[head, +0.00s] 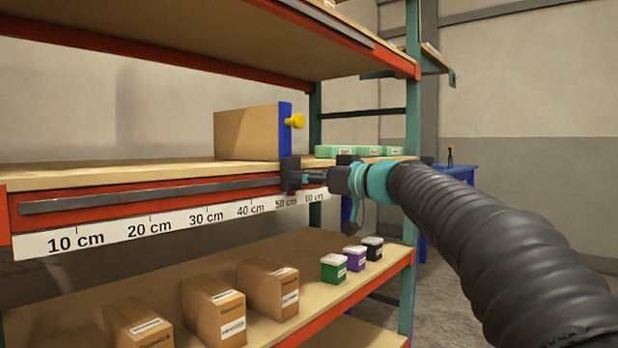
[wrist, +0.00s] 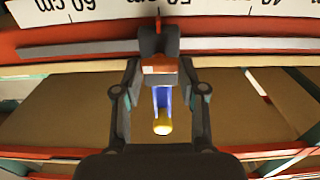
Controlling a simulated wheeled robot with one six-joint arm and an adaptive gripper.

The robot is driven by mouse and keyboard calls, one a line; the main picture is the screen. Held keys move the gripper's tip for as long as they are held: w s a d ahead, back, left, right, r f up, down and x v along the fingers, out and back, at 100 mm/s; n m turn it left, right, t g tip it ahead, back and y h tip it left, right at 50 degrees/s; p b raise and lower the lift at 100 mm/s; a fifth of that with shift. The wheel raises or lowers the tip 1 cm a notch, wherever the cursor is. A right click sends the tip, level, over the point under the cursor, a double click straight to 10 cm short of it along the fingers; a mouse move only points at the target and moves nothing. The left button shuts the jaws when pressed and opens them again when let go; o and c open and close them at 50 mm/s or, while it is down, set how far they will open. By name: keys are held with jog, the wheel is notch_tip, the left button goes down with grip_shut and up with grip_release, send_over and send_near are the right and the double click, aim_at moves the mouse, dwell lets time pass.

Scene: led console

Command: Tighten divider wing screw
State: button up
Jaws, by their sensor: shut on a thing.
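The divider is a tan panel (head: 246,133) with a blue upright (head: 285,130) at its right end, standing on the middle shelf. A yellow wing screw (head: 295,121) sticks out to the right near the top of the upright. A dark grey block (head: 290,175) sits on the shelf's front rail below the upright. My gripper (head: 306,180) is at the rail, below the wing screw and apart from it. Its jaws appear shut on the dark block.
A grey rail (head: 150,196) and a centimetre scale (head: 130,232) run along the shelf front. Green boxes (head: 345,152) stand right of the divider. Brown cartons (head: 215,310) and small tubs (head: 333,267) stand on the lower shelf. A teal post (head: 412,110) rises at right.

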jog(key=shift+m, duration=0.3)
jog(key=shift+w+d+f+m+p, duration=0.15)
jog(key=shift+m+p, duration=0.8)
jog(key=shift+m, duration=3.2)
jog(key=shift+a+f+m+p, duration=0.15)
jog(key=shift+m+p, duration=0.75)
jog(key=shift+m, duration=3.2)
jog(key=shift+w+d+f+m+p, duration=0.15)
jog(key=shift+m+p, duration=0.8)
jog(key=shift+m, duration=3.2)
jog(key=shift+s+f, duration=0.1)
jog(key=o, duration=1.1)
jog(key=shift+d, duration=0.1)
jog(key=shift+c, duration=0.2)
jog(key=shift+o, duration=0.5)
